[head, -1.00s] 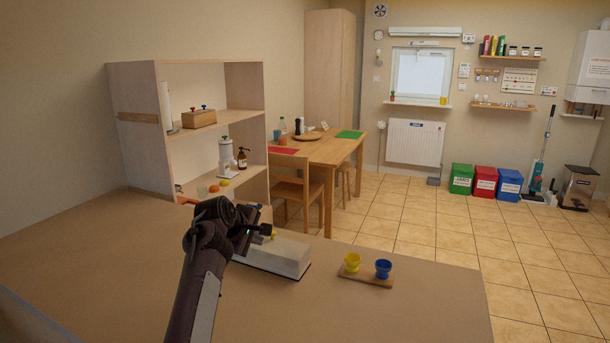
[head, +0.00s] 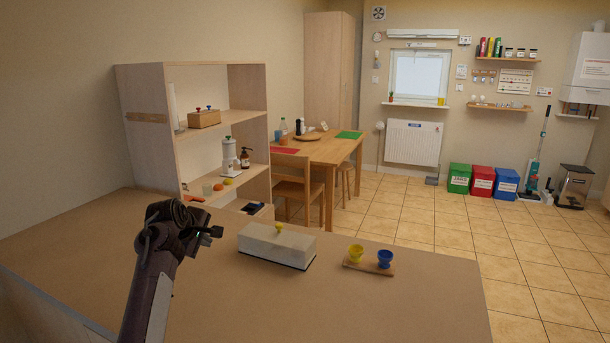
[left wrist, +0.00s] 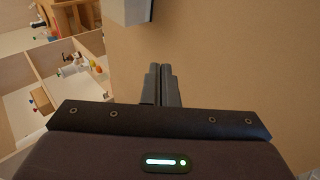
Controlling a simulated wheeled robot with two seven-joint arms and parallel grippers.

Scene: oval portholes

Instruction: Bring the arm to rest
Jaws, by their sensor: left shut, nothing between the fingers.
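My left gripper (head: 213,232) is above the counter (head: 330,305) at the left in the head view. In the left wrist view its two fingers (left wrist: 161,75) are together with nothing between them. A pale box with a dark base and a yellow knob (head: 276,247) stands on the counter just right of the gripper, apart from it. Part of that box (left wrist: 130,8) also shows at the top of the left wrist view. My right gripper does not show.
A small board (head: 368,267) with a yellow cup (head: 355,252) and a blue cup (head: 384,258) lies near the counter's far edge. An open shelf unit (head: 155,130) stands at the back left. The front of the counter is clear.

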